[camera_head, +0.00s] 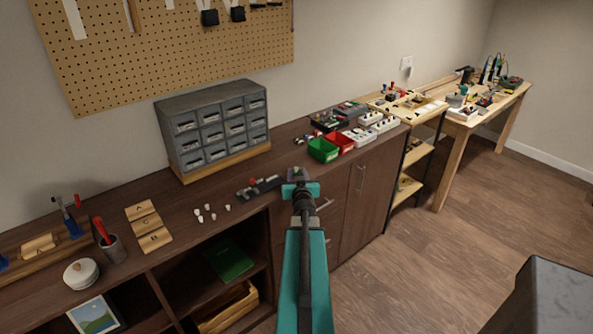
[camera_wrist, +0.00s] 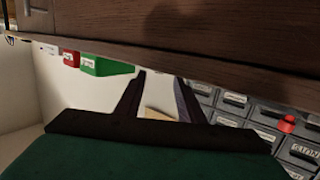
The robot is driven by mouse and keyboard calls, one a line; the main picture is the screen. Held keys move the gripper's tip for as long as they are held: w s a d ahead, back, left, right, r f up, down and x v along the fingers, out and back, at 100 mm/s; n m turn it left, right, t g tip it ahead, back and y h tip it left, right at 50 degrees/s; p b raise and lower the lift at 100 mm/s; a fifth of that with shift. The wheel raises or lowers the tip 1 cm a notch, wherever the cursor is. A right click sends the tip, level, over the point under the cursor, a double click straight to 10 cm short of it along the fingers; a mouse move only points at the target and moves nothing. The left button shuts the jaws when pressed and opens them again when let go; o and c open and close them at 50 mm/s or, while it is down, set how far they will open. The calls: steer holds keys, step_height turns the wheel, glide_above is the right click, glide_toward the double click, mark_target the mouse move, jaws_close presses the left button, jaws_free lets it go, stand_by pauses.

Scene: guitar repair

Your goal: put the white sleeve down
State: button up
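My gripper (camera_head: 298,176) is above the front edge of the dark wooden counter. In the wrist view its two dark fingers (camera_wrist: 160,76) stand apart, and I see no white sleeve between them. In the head view my own arm and wrist hide the space just below the fingers. Several small white pieces (camera_head: 211,212) stand on the counter to the left of my gripper. They are too small to tell whether one is the white sleeve.
A dark holder (camera_head: 265,187) with small parts lies just left of my gripper. A grey drawer cabinet (camera_head: 212,127) stands behind. Green (camera_head: 322,150) and red (camera_head: 340,142) bins are to the right. Lettered wooden plates (camera_head: 148,226) lie at left. Bare counter lies around the white pieces.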

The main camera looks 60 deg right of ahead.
mark_target(297, 169)
steer(key=shift+p+x, duration=0.3)
steer(key=shift+x, duration=2.3)
steer(key=shift+s+f, duration=0.1)
jaws_close()
